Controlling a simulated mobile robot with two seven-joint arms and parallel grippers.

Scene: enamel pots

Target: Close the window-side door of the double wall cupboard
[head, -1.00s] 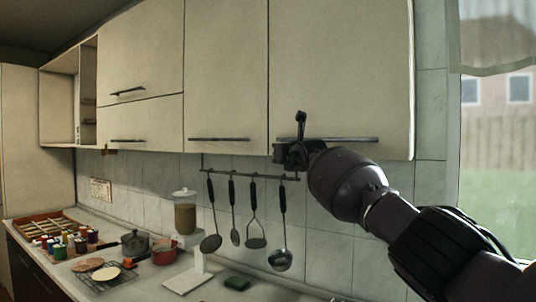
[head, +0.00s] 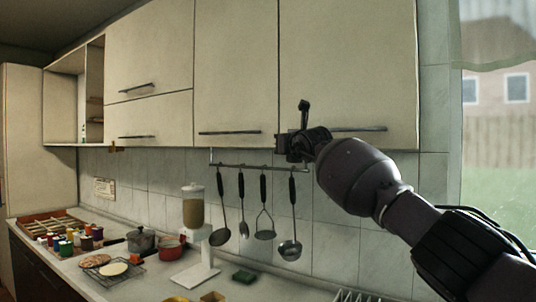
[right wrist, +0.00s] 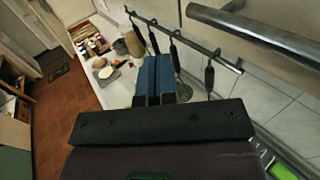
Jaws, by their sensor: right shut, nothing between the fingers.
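The double wall cupboard has two cream doors side by side. The window-side door (head: 345,70) is the right one, with a dark bar handle (head: 358,129) low on it. It looks flush with the left door (head: 236,70), with only a thin dark seam between them. My right gripper (head: 283,146) is at that door's lower left corner, by the handle's left end. In the right wrist view its blue fingers (right wrist: 154,80) are together and empty, with a bar handle (right wrist: 255,35) apart from them at upper right. My left gripper is out of view.
A rail (head: 255,167) with hanging utensils is just below the cupboard. The counter holds a blender-like jar (head: 193,205), a red pot (head: 171,247), a grey pot (head: 141,240) and small jars. The window (head: 497,130) is at right.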

